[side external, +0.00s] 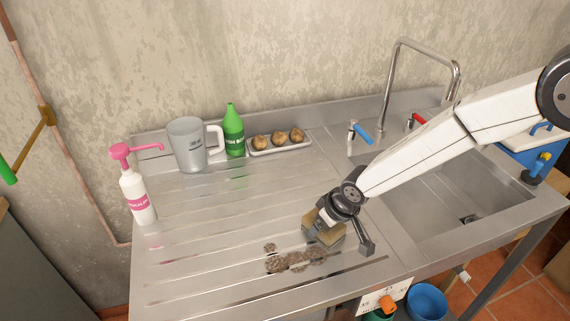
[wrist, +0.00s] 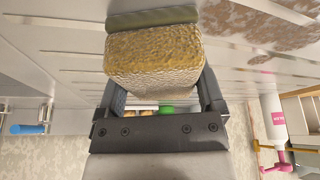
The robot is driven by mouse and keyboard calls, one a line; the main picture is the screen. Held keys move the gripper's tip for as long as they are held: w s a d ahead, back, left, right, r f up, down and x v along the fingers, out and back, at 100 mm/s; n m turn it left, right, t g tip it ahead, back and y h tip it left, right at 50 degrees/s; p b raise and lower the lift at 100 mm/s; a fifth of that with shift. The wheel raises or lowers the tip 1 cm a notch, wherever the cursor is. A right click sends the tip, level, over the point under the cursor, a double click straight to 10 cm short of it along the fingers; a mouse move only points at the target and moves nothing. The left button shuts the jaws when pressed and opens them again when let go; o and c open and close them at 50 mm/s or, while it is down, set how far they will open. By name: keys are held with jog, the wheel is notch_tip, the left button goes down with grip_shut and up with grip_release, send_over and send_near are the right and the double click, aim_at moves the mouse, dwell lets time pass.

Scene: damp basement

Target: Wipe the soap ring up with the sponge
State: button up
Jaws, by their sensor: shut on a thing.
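My gripper (side external: 333,220) is shut on a tan, block-shaped sponge (side external: 318,233). In the wrist view the sponge (wrist: 153,55) sits between the two fingers of my gripper (wrist: 160,85), with a green layer along its top edge in the picture. In the side view the sponge is at the drainboard surface, partly hidden by my gripper; I cannot tell if it touches. The soap ring (side external: 296,261) shows as brown, speckled patches just left of the sponge and toward the front edge. It also shows in the wrist view (wrist: 265,32) at upper right.
On the ridged steel drainboard (side external: 215,225) stand a pink-topped pump bottle (side external: 137,196), a grey jug (side external: 188,145), a green bottle (side external: 233,132) and a white tray (side external: 280,149) with three brown round things. The sink basin (side external: 440,190) and tall tap (side external: 390,80) are at right.

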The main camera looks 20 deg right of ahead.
aim_at(333, 234)
jog(key=s, duration=0.3)
jog(key=shift+s, duration=0.3)
jog(key=shift+s+a, duration=0.15)
jog(key=shift+a, duration=0.05)
jog(key=a, duration=1.5)
jog(key=shift+a, duration=0.3)
jog(key=d, duration=1.6)
jog(key=shift+r, duration=4.05)
jog(key=shift+a, duration=0.1)
